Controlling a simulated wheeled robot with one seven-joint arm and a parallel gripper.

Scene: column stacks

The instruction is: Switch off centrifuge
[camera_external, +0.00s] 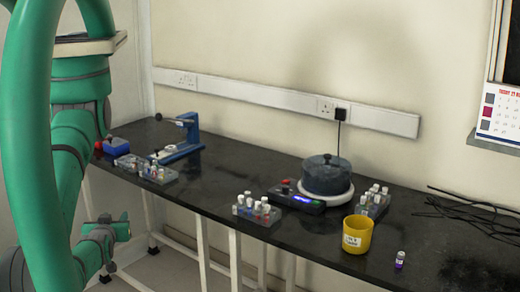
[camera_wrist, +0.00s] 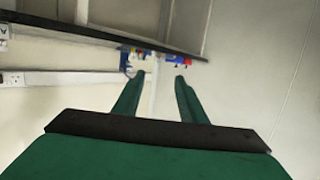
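The centrifuge (camera_external: 326,175) stands on the black bench, a round dark lidded drum on a white base. Its front panel (camera_external: 298,197) has a lit blue display and a red control at the left end. A black plug (camera_external: 341,114) with a cord sits in the wall socket above it. My gripper (camera_external: 118,234) is at the lower left in the external view, in front of the bench and well away from the centrifuge. In the wrist view my gripper (camera_wrist: 161,76) has two green fingers apart with nothing between them. The centrifuge is not recognisable in the wrist view.
Vial racks (camera_external: 257,213) and (camera_external: 372,200) stand beside the centrifuge. A yellow cup (camera_external: 357,234) and a small vial (camera_external: 400,260) are in front of it. A blue stand (camera_external: 186,140) is at the left, loose black cables (camera_external: 470,205) at the right. The bench (camera_external: 225,180) is clear mid-left.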

